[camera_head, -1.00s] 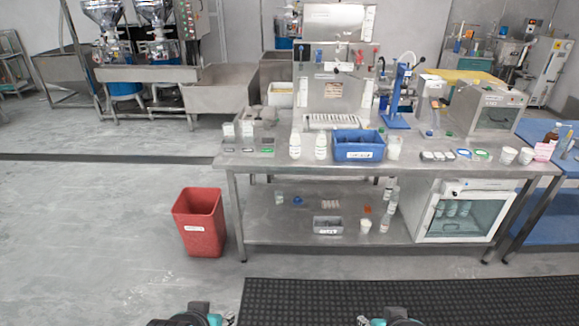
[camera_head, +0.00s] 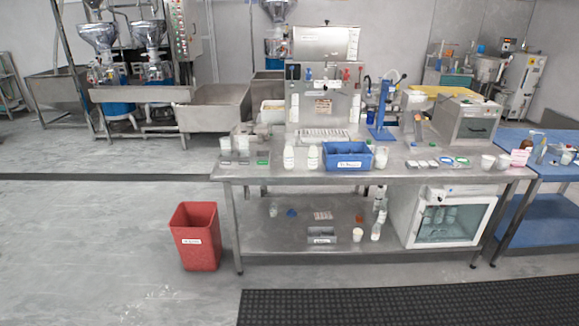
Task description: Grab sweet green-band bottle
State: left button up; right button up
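Two white bottles, a left one (camera_head: 289,155) and a right one (camera_head: 313,157), stand upright side by side on the steel bench (camera_head: 240,173), left of the blue bin. More pale bottles (camera_head: 377,229) stand on the bench's lower shelf, right of its middle. All are too small for me to read labels or make out a green band, so I cannot tell which is the sweet green-band bottle. Neither of my grippers shows in the head view.
A labelled blue bin (camera_head: 348,160) and white cups (camera_head: 487,162) are on the bench. A glass-fronted cabinet (camera_head: 450,217) stands under its right side. A red bin (camera_head: 195,236) stands on the floor at left. A black mat (camera_head: 400,305) lies in front; the left floor is clear.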

aim_at(313, 153)
jog(key=i+l, duration=0.2)
jog(key=i, duration=0.3)
jog(key=i+l, duration=0.15)
jog(key=i, duration=0.4)
jog(key=i+l, duration=0.2)
jog(key=i, duration=0.3)
